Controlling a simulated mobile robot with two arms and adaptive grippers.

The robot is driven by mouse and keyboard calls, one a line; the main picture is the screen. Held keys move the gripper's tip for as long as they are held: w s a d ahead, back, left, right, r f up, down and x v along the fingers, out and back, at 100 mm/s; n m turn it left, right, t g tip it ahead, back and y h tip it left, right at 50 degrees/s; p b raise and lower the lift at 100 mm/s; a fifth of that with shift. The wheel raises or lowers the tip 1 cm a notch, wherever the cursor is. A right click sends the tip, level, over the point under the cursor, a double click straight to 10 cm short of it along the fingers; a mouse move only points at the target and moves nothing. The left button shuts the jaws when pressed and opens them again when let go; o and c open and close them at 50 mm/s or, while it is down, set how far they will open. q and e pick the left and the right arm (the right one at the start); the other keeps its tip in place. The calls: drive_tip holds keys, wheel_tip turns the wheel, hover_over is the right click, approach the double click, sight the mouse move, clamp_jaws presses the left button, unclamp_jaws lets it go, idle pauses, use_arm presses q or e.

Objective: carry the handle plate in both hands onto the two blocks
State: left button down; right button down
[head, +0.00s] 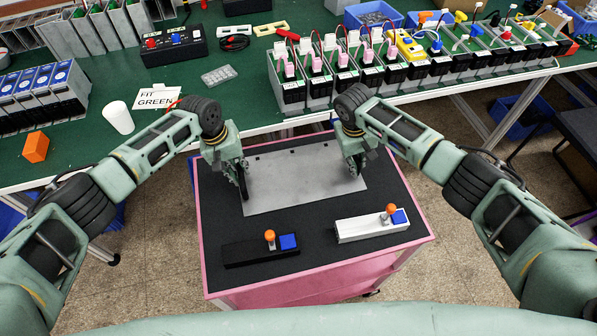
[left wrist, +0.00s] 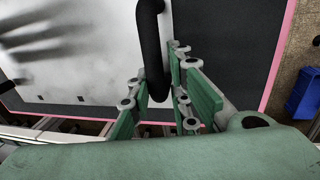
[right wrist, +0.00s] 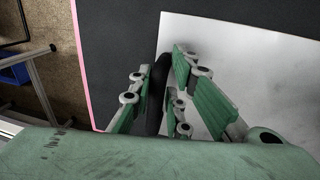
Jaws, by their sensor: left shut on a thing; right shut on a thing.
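The handle plate (head: 305,182) is a flat light-grey sheet at the back of the pink cart's dark top, with a black handle near each side. My left gripper (head: 242,188) is shut on its left handle (left wrist: 151,45). My right gripper (head: 356,172) is shut on its right handle (right wrist: 156,95), which is mostly hidden by the gripper in the head view. I cannot tell whether the plate touches the cart. Nearer me are the two blocks, a black one (head: 245,253) at left and a white one (head: 360,229) at right. Each has an orange knob and a blue square on top.
The pink cart (head: 320,274) has bare dark top around the plate and blocks.

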use_arm(q)
drive_tip(key=shift+r, duration=0.2)
use_arm(e)
drive_tip(key=shift+w+d+r, duration=0.1)
drive_tip(key=shift+d, duration=0.15)
